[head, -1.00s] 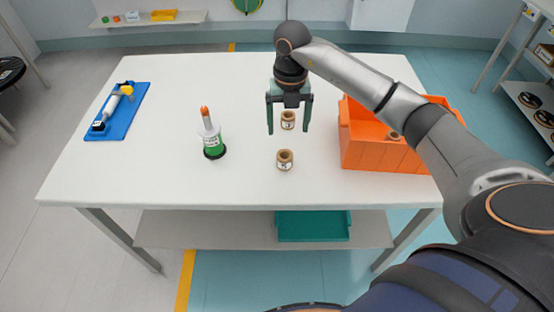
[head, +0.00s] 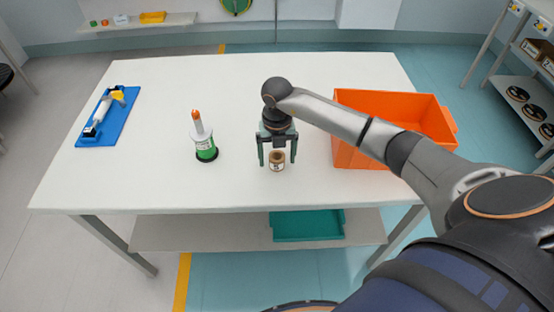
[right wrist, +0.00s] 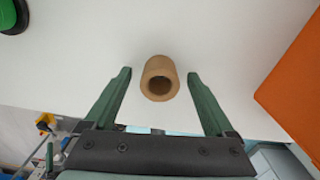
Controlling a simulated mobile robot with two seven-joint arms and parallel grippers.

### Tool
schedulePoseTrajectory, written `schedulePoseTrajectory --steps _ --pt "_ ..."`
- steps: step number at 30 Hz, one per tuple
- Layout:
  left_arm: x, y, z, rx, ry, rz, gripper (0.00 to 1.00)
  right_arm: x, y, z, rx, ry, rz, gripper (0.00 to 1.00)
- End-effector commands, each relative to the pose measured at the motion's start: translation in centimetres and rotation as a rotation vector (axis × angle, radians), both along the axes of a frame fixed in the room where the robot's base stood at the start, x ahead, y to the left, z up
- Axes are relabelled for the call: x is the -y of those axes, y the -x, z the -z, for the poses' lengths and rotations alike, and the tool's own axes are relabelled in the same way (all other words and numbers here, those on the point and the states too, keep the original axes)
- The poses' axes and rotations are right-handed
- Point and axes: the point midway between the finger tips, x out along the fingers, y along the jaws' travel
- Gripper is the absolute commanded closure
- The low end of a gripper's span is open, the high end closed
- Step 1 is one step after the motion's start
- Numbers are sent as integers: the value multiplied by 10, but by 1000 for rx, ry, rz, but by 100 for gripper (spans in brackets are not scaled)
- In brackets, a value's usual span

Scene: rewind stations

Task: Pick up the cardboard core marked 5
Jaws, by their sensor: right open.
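A tan cardboard core (head: 277,162) stands upright on the white table, with a pale label whose mark is too small to read. My right gripper (head: 277,164) is open just above it, one finger on each side. In the right wrist view the core (right wrist: 159,79) lies between and just beyond the open fingers (right wrist: 158,75), with gaps on both sides and its hollow end showing. A second core seen earlier farther back is not visible now, probably hidden by my right gripper or arm. My left gripper is not in view.
A green spool on a black base (head: 206,152) stands left of the core. An orange bin (head: 360,157) is to the right, partly covered by my right arm. A blue board with a device (head: 113,125) lies at the far left. The white table (head: 160,180) is otherwise mostly clear.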

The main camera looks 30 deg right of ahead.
Motion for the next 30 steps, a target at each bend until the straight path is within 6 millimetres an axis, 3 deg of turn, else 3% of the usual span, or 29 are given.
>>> schedulePoseTrajectory --steps 2,5,25,30 --pt "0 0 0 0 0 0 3 0 0 0 0 0 0 11" --pt "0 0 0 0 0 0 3 0 0 0 0 0 0 21" --pt "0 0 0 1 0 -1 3 0 0 -1 0 0 0 96" --pt "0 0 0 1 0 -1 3 0 0 -1 0 0 0 99"
